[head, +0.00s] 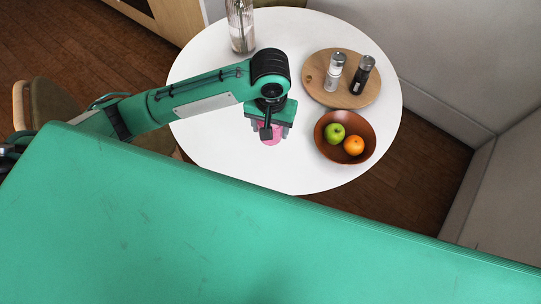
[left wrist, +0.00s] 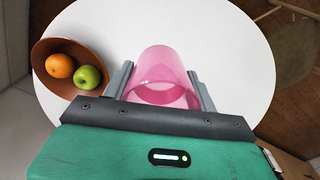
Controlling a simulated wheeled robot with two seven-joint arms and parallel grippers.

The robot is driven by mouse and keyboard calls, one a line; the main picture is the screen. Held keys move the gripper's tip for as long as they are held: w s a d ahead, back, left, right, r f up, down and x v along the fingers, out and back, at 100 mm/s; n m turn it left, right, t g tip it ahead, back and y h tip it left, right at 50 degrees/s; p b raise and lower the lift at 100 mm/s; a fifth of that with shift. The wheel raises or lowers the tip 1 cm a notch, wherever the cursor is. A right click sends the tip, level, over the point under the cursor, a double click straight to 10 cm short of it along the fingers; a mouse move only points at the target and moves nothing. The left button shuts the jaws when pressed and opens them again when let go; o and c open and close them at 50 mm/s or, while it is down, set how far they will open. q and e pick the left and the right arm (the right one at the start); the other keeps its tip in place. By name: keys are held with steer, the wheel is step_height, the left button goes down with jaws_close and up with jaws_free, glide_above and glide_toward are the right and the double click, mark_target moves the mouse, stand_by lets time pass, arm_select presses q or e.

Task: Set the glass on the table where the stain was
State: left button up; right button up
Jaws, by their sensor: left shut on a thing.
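A pink translucent glass (left wrist: 163,75) sits between the two fingers of my left gripper (left wrist: 160,88) in the left wrist view. The gripper is shut on it. In the head view only part of the pink glass (head: 271,141) shows below my left gripper (head: 268,131), over the front middle of the white round table (head: 215,150). I cannot tell whether the glass touches the tabletop. No stain shows on the visible tabletop. My right gripper is not in view.
A brown bowl (head: 323,146) with a green apple (head: 335,133) and an orange (head: 354,146) stands right of the gripper. Behind it a round wooden board (head: 313,83) holds two shakers. A glass vase (head: 241,28) stands at the back left. The table's left front is clear.

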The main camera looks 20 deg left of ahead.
arm_select(q)
step_height(320, 180, down, 12)
steer(key=shift+r+p, duration=0.2)
steer(key=shift+p, duration=0.2)
step_height(320, 180, down, 4)
steer(key=shift+f, duration=0.5)
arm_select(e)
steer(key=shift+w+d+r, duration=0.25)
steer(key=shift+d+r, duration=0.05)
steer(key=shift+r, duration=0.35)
arm_select(q)
steer(key=shift+f, duration=0.1)
steer(key=o, duration=0.9)
steer(key=shift+o, duration=1.4)
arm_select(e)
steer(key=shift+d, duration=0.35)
